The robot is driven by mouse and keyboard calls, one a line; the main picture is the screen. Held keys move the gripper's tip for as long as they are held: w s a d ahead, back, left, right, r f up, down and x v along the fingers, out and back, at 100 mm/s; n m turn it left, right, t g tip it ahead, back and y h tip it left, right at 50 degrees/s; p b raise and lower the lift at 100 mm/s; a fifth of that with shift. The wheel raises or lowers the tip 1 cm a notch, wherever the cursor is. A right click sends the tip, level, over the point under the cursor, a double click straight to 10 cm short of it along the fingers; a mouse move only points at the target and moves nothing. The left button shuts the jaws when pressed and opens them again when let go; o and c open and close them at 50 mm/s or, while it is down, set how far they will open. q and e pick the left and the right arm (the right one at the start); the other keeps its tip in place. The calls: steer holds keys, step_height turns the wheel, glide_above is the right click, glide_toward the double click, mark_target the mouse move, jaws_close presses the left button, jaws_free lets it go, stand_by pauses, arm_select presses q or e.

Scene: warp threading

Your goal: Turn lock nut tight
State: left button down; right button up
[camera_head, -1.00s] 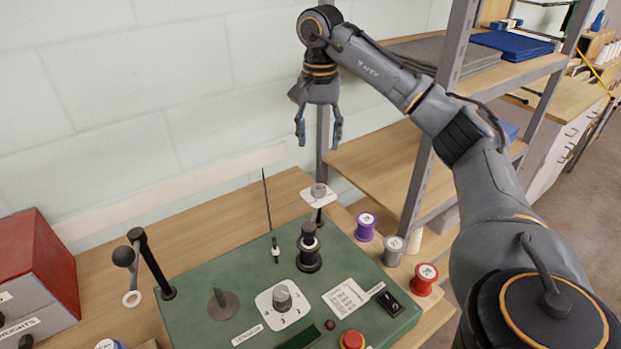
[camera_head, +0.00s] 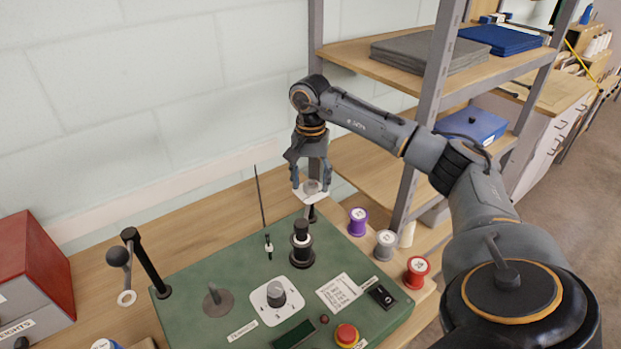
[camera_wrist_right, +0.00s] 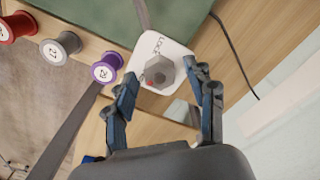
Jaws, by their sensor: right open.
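The lock nut (camera_wrist_right: 160,72) is a grey hexagonal knob on a white plate (camera_wrist_right: 172,52) marked "LOCK", with a small red mark beside it. In the head view the lock nut (camera_head: 312,186) sits on top of a short dark post at the back right of the green panel (camera_head: 210,265). My right gripper (camera_head: 311,186) points down over it. In the right wrist view the open fingers (camera_wrist_right: 165,100) are on either side of the nut's near side; I cannot tell whether they touch it. My left gripper is not in view.
A black spindle (camera_head: 302,245), a dial (camera_head: 275,294) and a red button (camera_head: 346,334) are on the panel. Purple (camera_head: 357,221), grey (camera_head: 386,243) and red (camera_head: 416,272) spools stand to the right. A shelf post (camera_head: 425,110) rises close to my right arm.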

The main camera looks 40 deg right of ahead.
steer(key=c, duration=1.1)
steer(key=shift+c, duration=0.2)
steer(key=shift+m, duration=0.3)
steer(key=m, duration=0.5)
steer(key=shift+b, duration=0.3)
steer(key=m, duration=0.6)
steer(key=shift+m, duration=0.3)
steer(key=m, duration=1.1)
steer(key=shift+m, duration=0.4)
